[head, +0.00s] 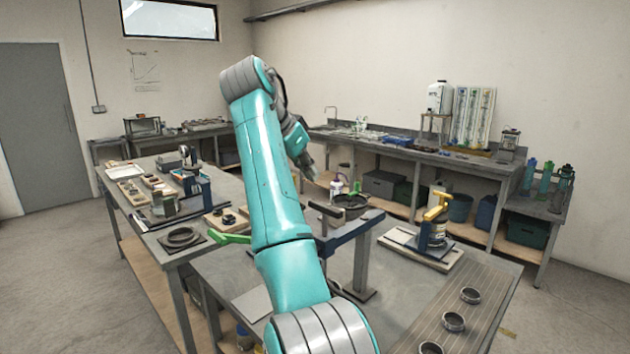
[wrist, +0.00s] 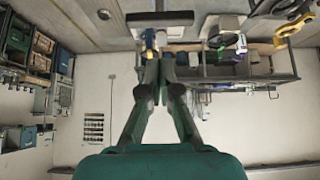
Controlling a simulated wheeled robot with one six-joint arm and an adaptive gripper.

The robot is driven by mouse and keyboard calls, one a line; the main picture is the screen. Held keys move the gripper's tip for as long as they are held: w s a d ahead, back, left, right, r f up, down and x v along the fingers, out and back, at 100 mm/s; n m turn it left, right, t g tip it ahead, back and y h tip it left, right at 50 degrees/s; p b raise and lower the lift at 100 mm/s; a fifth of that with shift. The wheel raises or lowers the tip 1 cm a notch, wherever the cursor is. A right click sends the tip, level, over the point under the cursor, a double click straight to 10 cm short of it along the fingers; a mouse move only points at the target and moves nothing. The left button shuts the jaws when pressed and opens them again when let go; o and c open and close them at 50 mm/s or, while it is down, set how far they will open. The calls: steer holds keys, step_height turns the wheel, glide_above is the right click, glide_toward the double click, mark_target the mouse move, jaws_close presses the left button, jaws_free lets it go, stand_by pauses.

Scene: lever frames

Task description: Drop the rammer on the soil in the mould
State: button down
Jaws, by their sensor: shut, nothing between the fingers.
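My gripper (head: 308,172) is raised above the benches in the head view, partly behind my teal arm. In the wrist view its two fingers (wrist: 160,55) meet at the tips, with nothing held between them. A lever frame stands on the near bench, with a dark upright handle (head: 325,219) and a blue beam (head: 350,229). My arm hides part of it. A dark crossbar (wrist: 160,18) shows beyond the fingertips in the wrist view. I cannot tell for sure which part is the rammer or the mould, and no soil can be made out.
A device with a yellow lever (head: 437,206) stands on a board at right. A green lever (head: 230,239) sticks out left of my arm. A black bowl (head: 350,201) stands behind the frame. Small rings (head: 470,295) lie on the near bench (head: 400,290). The left bench (head: 152,228) is crowded.

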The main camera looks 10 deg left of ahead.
steer(key=shift+a+r, duration=0.1)
step_height(320, 180, up, 10)
stand_by(0.7)
stand_by(0.6)
